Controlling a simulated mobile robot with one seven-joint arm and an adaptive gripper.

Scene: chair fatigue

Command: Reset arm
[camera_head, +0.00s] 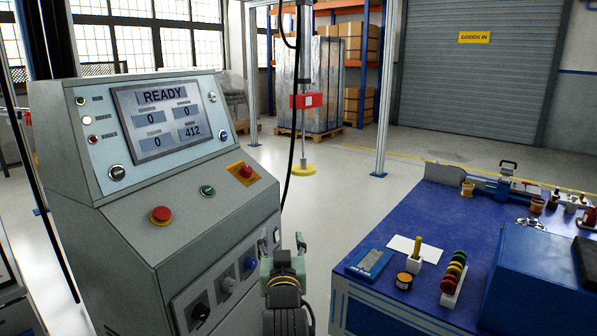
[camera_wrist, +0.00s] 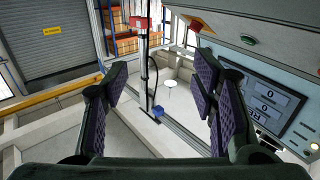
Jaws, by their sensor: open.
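My gripper (camera_head: 284,255) is low in the head view, in front of the grey control console's right side. In the wrist view my gripper (camera_wrist: 160,82) has its two dark padded fingers spread wide apart, with nothing between them. The control console (camera_head: 120,210) fills the left of the head view. Its display (camera_head: 155,118) reads READY, with zeros and 412. A red mushroom button (camera_head: 161,215) and a second red button on a yellow plate (camera_head: 245,171) sit on the sloped top. The console (camera_wrist: 245,65) also shows at the right of the wrist view.
A blue-topped bench (camera_head: 440,215) stands at the right, with a blue box (camera_head: 540,275), a rack of coloured rings (camera_head: 454,279) and small tools. A metal frame post (camera_head: 388,90) and a hanging red unit (camera_head: 306,101) stand behind. Open floor (camera_head: 345,185) lies between console and bench.

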